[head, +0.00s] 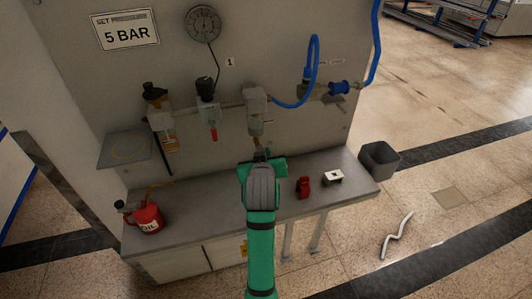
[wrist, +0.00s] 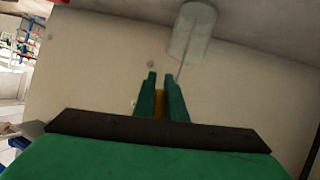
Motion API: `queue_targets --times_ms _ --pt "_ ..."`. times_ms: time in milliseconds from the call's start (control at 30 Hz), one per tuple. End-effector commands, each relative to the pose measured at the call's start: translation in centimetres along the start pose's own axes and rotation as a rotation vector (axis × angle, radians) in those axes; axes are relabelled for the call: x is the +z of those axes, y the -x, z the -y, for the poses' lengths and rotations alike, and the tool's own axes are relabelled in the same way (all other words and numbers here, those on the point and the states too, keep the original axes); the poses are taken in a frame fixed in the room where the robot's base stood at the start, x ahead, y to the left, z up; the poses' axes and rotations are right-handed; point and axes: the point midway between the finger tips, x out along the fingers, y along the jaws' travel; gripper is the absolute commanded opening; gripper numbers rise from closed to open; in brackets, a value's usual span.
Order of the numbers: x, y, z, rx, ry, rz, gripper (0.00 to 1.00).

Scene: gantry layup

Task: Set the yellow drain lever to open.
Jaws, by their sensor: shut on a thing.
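My gripper (head: 262,157) is just below the clear-bowled unit (head: 255,124) on the panel, above the back of the bench. In the wrist view the green fingers (wrist: 161,85) are closed on a narrow yellow piece, which looks like the yellow drain lever (wrist: 160,103). Most of the lever is hidden between the fingers, and in the head view my gripper hides it. The clear bowl (wrist: 192,34) shows beyond the fingertips in the wrist view. I cannot tell the lever's angle.
A gauge (head: 202,24), an amber-bowled unit (head: 160,118) and a red-tipped unit (head: 209,112) are on the panel to the left. A red oil can (head: 148,216), a red block (head: 303,187) and a white block (head: 332,177) stand on the bench (head: 195,210). A bin (head: 379,160) is at right.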

Motion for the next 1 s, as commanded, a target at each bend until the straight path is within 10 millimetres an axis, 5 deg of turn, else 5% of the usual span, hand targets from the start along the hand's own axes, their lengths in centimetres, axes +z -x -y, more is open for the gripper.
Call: queue_targets --times_ms 600,700,1000 --pt "-0.02 0.05 0.31 -0.020 -0.038 0.008 0.00" --pt "-0.01 0.05 0.31 -0.020 -0.038 0.008 0.29" --pt "0.02 0.10 0.26 -0.019 -0.037 0.008 0.29"
